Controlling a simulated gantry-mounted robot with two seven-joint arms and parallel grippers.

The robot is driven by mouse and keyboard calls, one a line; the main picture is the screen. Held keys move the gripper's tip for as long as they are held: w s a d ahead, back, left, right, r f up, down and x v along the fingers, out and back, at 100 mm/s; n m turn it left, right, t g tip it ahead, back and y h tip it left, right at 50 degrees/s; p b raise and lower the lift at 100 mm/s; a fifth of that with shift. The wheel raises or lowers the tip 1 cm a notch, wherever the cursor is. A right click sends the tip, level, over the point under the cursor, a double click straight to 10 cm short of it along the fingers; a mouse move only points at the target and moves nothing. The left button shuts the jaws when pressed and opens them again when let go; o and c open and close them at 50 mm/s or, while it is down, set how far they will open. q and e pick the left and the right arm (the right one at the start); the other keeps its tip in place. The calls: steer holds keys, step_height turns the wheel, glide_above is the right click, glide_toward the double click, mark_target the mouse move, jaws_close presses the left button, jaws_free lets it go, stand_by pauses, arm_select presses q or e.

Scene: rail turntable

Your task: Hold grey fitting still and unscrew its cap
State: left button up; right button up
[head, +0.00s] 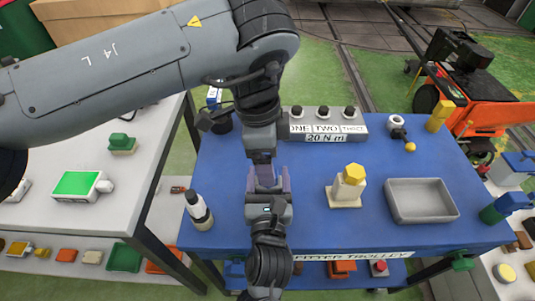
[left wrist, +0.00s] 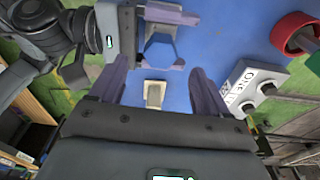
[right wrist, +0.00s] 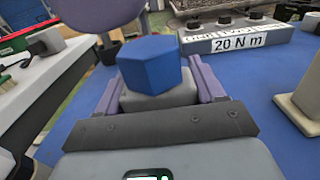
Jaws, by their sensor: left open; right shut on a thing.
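The blue hexagonal cap (right wrist: 155,66) sits on top of the grey fitting (right wrist: 158,97) in the right wrist view. My right gripper (head: 270,183) is shut on the fitting's body, one finger on each side, below the cap. The cap also shows as a hexagon in the left wrist view (left wrist: 160,52). My left gripper (head: 264,158) is open, pointing down close above the right gripper. In the left wrist view its fingers (left wrist: 163,88) stand apart with nothing clearly between them. The arms mostly hide the fitting in the head view.
A cream fitting with a yellow cap (head: 348,183) stands to the right on the blue table (head: 310,230), with a grey tray (head: 420,200) beyond it. A torque box marked 20 N m (head: 322,125) lies behind. A dark-and-white bottle (head: 198,210) stands at left.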

arm_select(q)
steer(key=m, duration=0.4)
steer(key=shift+g, duration=0.3)
steer(key=m, duration=0.4)
steer(key=shift+w+m, duration=0.1)
steer(key=shift+m, duration=0.3)
steer(key=m, duration=0.4)
steer(key=shift+g+y, duration=0.3)
steer(key=shift+y, duration=0.1)
steer(key=m, duration=0.4)
steer(key=shift+d+m+y, duration=0.1)
steer(key=shift+m+y, duration=0.2)
steer(key=shift+m, duration=0.1)
steer(key=shift+f, duration=0.1)
steer(key=shift+f, duration=1.9)
